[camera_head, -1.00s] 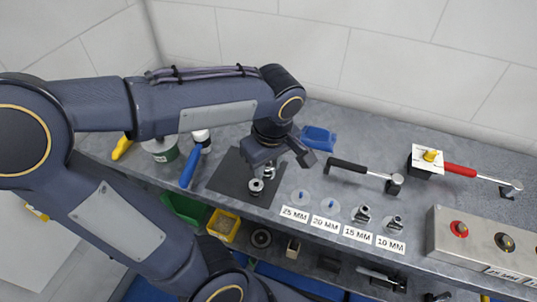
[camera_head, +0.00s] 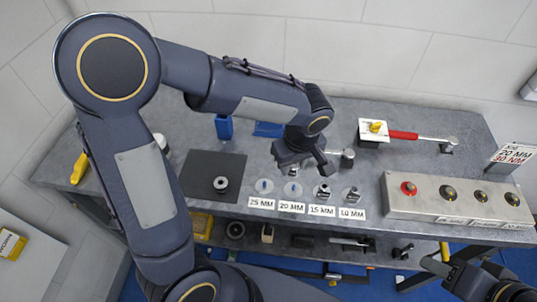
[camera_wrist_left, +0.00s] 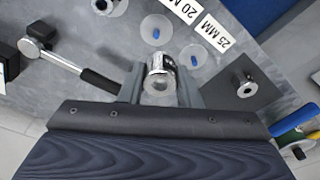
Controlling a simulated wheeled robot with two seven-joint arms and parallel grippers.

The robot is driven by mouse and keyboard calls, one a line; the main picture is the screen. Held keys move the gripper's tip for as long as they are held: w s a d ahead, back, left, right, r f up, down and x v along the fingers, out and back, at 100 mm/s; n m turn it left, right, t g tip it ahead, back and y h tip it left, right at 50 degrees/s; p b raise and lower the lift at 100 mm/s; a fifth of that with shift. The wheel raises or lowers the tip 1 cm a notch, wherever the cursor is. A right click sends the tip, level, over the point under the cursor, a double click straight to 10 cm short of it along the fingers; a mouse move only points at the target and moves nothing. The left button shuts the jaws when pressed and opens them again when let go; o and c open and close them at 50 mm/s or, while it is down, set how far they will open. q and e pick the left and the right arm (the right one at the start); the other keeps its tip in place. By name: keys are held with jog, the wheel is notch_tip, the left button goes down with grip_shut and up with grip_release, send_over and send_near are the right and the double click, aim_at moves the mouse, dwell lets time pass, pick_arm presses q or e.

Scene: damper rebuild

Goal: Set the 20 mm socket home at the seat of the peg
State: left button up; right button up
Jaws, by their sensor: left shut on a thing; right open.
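My left gripper (camera_head: 303,168) is shut on a chrome socket, the 20 mm socket (camera_wrist_left: 160,74), upright in the left wrist view; no size mark is readable on it. In the head view the gripper hangs over the bench behind the size labels, and its jaws hide the socket. The 20 mm peg (camera_head: 292,188) is a bare blue pin on a clear round seat (camera_wrist_left: 160,25), behind the "20 MM" label (camera_head: 292,207). The held socket is apart from this seat. My right gripper (camera_head: 442,262) is open and empty at the lower right, below the bench front.
The 25 mm peg (camera_head: 264,185) is bare beside it. Sockets stand on the 15 mm (camera_head: 323,192) and 10 mm (camera_head: 352,194) seats. A ratchet (camera_wrist_left: 62,66) lies behind. A black mat (camera_head: 205,165) holds a metal ring part (camera_head: 221,184). A button box (camera_head: 455,203) stands right.

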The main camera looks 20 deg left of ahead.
aim_at(294, 185)
pick_arm(q)
jog(key=shift+w+d+f, duration=0.15)
jog(key=shift+d+f, duration=0.05)
jog(key=shift+d, duration=0.2)
jog(key=shift+f+b, duration=0.1)
jog(key=shift+b, duration=0.3)
notch_tip(294, 185, down, 5)
jog(key=b, duration=0.4)
jog(key=shift+b, duration=0.35)
jog(key=shift+b, duration=0.5)
dwell(1.1)
jog(key=shift+f+b, duration=1.45)
jog(key=shift+b, duration=0.05)
